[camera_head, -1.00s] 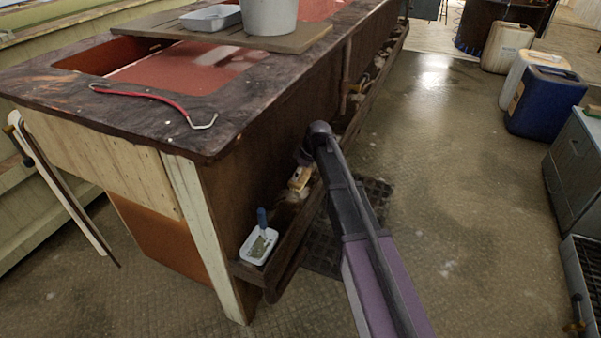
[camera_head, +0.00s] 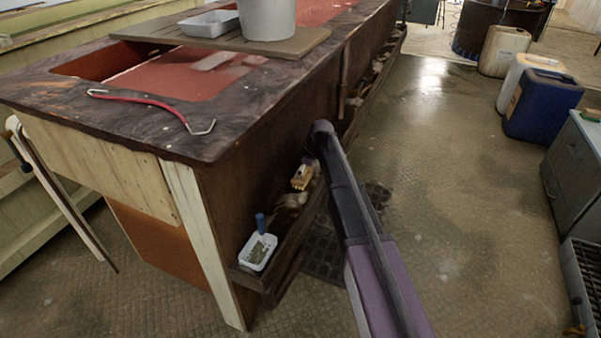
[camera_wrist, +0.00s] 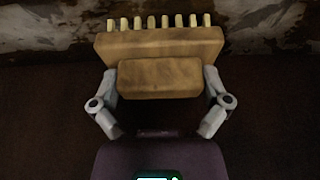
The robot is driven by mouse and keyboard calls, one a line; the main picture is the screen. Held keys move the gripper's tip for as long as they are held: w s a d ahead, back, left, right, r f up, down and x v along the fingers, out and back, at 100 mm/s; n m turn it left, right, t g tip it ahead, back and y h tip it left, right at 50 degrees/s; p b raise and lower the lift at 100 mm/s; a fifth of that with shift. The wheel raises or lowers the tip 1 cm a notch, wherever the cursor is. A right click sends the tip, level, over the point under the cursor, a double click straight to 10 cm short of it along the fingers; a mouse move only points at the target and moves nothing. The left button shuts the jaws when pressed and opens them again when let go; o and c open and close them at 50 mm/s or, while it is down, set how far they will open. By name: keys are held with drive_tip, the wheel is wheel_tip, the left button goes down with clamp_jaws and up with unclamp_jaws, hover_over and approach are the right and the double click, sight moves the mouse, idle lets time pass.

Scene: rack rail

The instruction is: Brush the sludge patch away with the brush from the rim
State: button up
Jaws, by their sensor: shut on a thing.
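A wooden brush with a row of pale bristle tufts (camera_wrist: 160,45) is held in my gripper (camera_wrist: 160,90). In the wrist view both grey fingers close on the sides of its narrower wooden block. In the head view the brush (camera_head: 301,177) shows below my gripper (camera_head: 311,160), beside the dark side wall of the vat and just above the low side rail. The vat's dark, stained rim (camera_head: 190,143) is higher up. I cannot pick out the sludge patch with certainty; the rim carries dark and pale stains.
A red hooked tool (camera_head: 145,98) lies on the rim. A board (camera_head: 185,40) carries a pale tray (camera_head: 208,23) and a grey bucket (camera_head: 268,20). The side rail holds a white dish (camera_head: 258,252) with a blue-handled tool. Jerrycans (camera_head: 541,105) stand right; the middle floor is open.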

idle(0.3)
drive_tip(key=shift+w+d, duration=0.35)
drive_tip(key=shift+w, duration=0.5)
drive_tip(key=shift+w+d, duration=0.3)
drive_tip(key=shift+w, duration=0.55)
drive_tip(key=shift+w+d, duration=0.35)
drive_tip(key=shift+w, duration=0.5)
drive_tip(key=shift+w+d, duration=0.3)
drive_tip(key=shift+w, duration=0.55)
drive_tip(key=shift+w, duration=0.1)
drive_tip(key=shift+w+d, duration=0.35)
drive_tip(key=shift+w, duration=0.45)
drive_tip(key=shift+w+d, duration=0.3)
drive_tip(key=shift+w, duration=0.5)
drive_tip(key=shift+s, duration=0.1)
drive_tip(key=shift+s+a+r, duration=0.1)
drive_tip(key=shift+s+a, duration=0.25)
drive_tip(key=shift+s, duration=0.5)
drive_tip(key=shift+s+a, duration=0.35)
drive_tip(key=shift+s, duration=0.45)
